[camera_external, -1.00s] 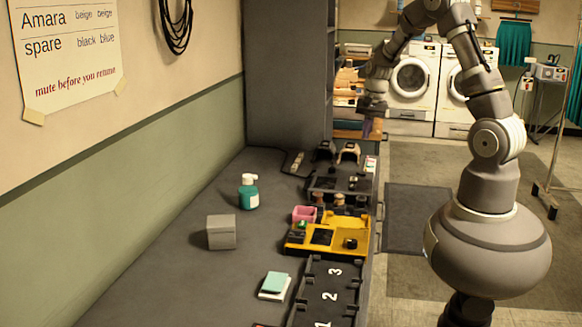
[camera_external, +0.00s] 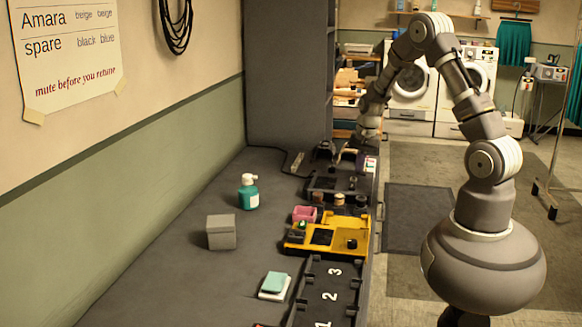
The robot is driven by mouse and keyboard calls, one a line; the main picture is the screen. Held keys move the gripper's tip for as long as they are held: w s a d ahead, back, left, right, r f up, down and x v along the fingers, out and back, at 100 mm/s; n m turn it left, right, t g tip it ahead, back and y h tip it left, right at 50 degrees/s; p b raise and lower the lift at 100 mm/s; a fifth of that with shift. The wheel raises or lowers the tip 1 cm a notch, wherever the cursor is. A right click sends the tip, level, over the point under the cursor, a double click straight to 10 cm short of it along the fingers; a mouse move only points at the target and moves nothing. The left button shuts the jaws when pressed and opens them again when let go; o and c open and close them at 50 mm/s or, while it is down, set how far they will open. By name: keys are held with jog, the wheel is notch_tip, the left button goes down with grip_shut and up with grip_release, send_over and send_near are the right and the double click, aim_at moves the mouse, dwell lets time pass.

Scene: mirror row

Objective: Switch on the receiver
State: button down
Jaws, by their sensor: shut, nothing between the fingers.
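I cannot tell for sure which unit is the receiver. A dark unit (camera_external: 322,184) with small raised parts sits on the bench's right side. A yellow unit (camera_external: 298,246) with dark panels and a small green spot is nearer the camera. My gripper (camera_external: 364,146) is low over the bench's far right part, close to the dark unit and a tan curved item (camera_external: 345,154). It looks shut and empty. Its fingertips are small and partly lost against the dark bench, so I cannot tell whether they touch anything.
A pink container (camera_external: 304,213) stands behind the yellow unit. A numbered black rack (camera_external: 330,296) lies in front. A teal bottle (camera_external: 249,193), a grey box (camera_external: 221,232) and teal-and-white pads (camera_external: 274,284) stand left. A tall grey cabinet (camera_external: 287,75) borders the back.

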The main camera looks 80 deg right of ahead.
jog(key=shift+p, duration=0.45)
jog(key=shift+w+f, duration=0.1)
jog(key=shift+f, duration=0.05)
jog(key=shift+s, duration=0.85)
jog(key=shift+r, duration=0.2)
notch_tip(320, 180, up, 14)
jog(key=s+p, duration=0.2)
jog(key=p, duration=0.4)
jog(key=shift+p, duration=0.35)
